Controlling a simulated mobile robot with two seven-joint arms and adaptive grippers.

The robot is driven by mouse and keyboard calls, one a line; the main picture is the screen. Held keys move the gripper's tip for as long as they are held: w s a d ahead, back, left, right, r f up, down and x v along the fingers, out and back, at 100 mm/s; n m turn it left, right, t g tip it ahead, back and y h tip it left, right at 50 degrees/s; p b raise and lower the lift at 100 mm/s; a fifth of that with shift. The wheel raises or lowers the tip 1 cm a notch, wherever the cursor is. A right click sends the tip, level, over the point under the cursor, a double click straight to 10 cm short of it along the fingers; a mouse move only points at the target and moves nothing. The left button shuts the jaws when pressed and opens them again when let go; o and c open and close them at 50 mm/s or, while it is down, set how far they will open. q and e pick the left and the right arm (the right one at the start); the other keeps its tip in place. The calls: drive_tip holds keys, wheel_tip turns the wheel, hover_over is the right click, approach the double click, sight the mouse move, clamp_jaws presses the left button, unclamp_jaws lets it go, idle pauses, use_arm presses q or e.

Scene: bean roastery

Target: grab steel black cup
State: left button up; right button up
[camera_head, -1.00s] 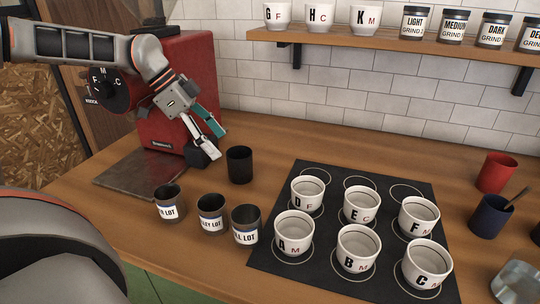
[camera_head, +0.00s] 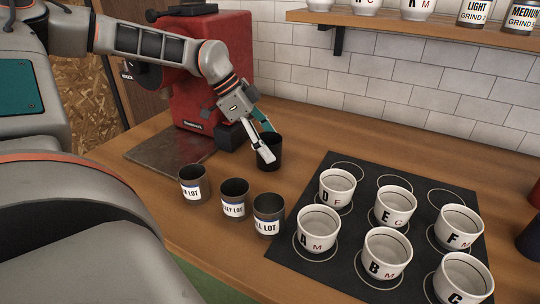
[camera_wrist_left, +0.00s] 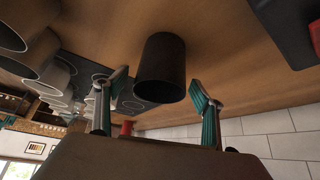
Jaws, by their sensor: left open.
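The plain black cup (camera_head: 270,158) stands upright on the wooden counter, behind the labelled tins. In the left wrist view the black cup (camera_wrist_left: 160,70) lies between the two finger lines, just ahead of the fingertips. My left gripper (camera_head: 265,140) is at the cup, with its fingers on either side of the near rim as far as I can tell. In the wrist view the gripper (camera_wrist_left: 160,88) is open and its fingers stand apart from the cup. Part of the cup is hidden behind a finger in the head view. My right gripper is not in view.
Three labelled tins (camera_head: 234,197) stand just in front of the cup. A black mat (camera_head: 350,265) with several lettered white cups is to the right. A red roaster (camera_head: 215,65) stands behind on the left. A wall shelf (camera_head: 420,27) runs above.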

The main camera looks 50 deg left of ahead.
use_arm(q)
drive_tip(key=shift+r, duration=0.1)
drive_tip(key=c, duration=1.3)
